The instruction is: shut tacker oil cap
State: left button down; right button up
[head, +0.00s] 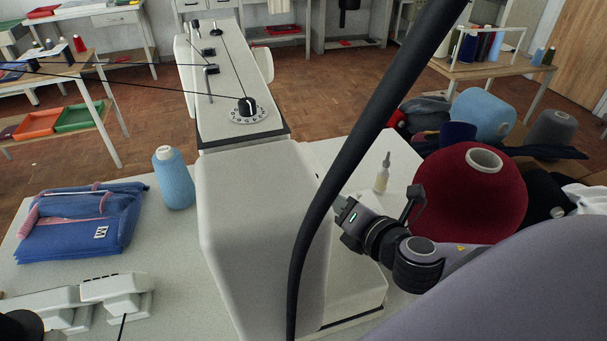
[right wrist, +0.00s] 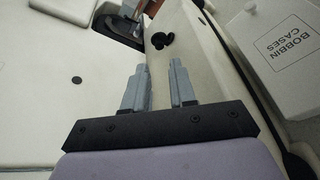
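The tacker is the large white machine (head: 250,240) in the middle of the head view. In the right wrist view its pale housing (right wrist: 60,110) fills the left. A small black lobed part (right wrist: 162,40), which may be the oil cap, sits on a pale surface just beyond my right gripper; I cannot tell whether it is open or shut. My right gripper (right wrist: 158,66) is open and empty, its two grey fingers apart and pointing toward that part without touching it. In the head view my right wrist is beside the machine, with the fingertips hidden. My left gripper is not in view.
A white box marked "BOBBIN CASES" (right wrist: 284,50) is right of my right gripper. A small nozzle bottle (head: 382,176) and large red cone (head: 470,200) stand near my right arm. A black tube (head: 370,140) crosses the head view. Blue thread (head: 174,180) and folded cloth (head: 80,222) are at left.

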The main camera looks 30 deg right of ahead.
jog(key=shift+w, duration=0.45)
jog(key=shift+p+x, duration=0.4)
jog(key=shift+x, duration=2.7)
jog(key=shift+c, duration=0.3)
grip_shut()
